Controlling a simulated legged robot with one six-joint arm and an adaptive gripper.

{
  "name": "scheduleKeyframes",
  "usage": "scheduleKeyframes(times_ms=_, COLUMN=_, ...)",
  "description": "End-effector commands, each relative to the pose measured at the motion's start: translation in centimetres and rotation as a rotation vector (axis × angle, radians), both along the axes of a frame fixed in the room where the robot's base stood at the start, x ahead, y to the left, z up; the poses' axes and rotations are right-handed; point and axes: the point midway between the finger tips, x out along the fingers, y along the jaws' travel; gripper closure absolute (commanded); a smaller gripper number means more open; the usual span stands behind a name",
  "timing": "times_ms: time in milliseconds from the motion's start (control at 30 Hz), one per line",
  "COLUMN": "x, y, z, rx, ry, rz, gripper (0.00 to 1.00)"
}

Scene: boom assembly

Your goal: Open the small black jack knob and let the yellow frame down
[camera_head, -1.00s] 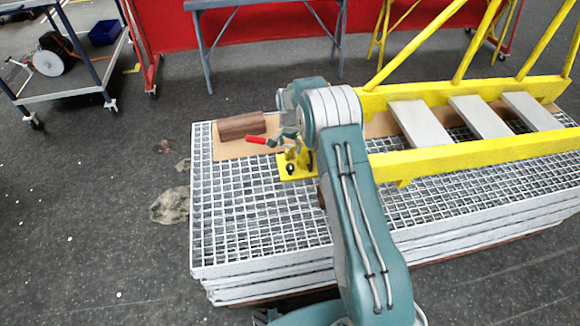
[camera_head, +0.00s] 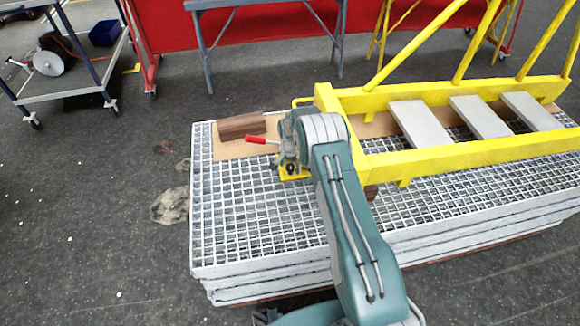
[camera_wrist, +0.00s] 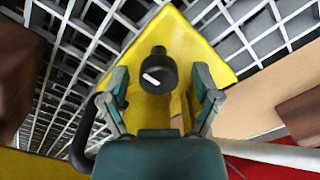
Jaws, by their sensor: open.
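The yellow frame (camera_head: 430,158) lies over the grating at the right, with grey steps across it. Its yellow end plate also shows in the wrist view (camera_wrist: 185,45). The small black jack knob (camera_wrist: 158,72) with a white mark stands on that plate. My gripper (camera_wrist: 160,100) is open, with one finger on each side of the knob and a visible gap to each. In the head view my gripper (camera_head: 288,165) is over the frame's left end and my wrist hides part of it. A red-handled lever (camera_head: 262,140) shows just left of my wrist.
A stack of gratings (camera_head: 260,215) carries the frame. A brown wood block (camera_head: 241,126) lies on a board at its back left corner. A trolley (camera_head: 70,80) stands at the far left, a grey trestle (camera_head: 205,50) behind.

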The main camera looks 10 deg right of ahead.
Motion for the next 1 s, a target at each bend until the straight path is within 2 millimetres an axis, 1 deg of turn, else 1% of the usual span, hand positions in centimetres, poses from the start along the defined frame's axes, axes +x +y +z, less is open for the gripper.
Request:
scheduleKeyframes(times_ms=100, x=0.0, y=0.0, z=0.02, rx=0.0, ry=0.0, rz=0.0, gripper=0.2)
scheduleKeyframes(times_ms=167, x=0.0, y=0.0, z=0.02, rx=0.0, ry=0.0, rz=0.0, gripper=0.46)
scheduleKeyframes(times_ms=200, x=-0.01, y=0.01, z=0.02, rx=0.0, ry=0.0, rz=0.0, gripper=0.64)
scheduleKeyframes(times_ms=267, x=0.0, y=0.0, z=0.02, rx=0.0, ry=0.0, rz=0.0, gripper=0.91)
scheduleKeyframes(times_ms=300, x=0.01, y=0.01, z=0.01, rx=0.0, ry=0.0, rz=0.0, gripper=1.0)
scheduleKeyframes(times_ms=667, x=0.05, y=0.05, z=-0.05, rx=0.001, ry=-0.001, rz=0.026, gripper=1.0)
scheduleKeyframes(times_ms=867, x=0.06, y=0.06, z=-0.07, rx=0.001, ry=-0.001, rz=0.116, gripper=1.0)
scheduleKeyframes(times_ms=1000, x=0.07, y=0.07, z=-0.09, rx=0.0, ry=-0.001, rz=0.223, gripper=1.0)
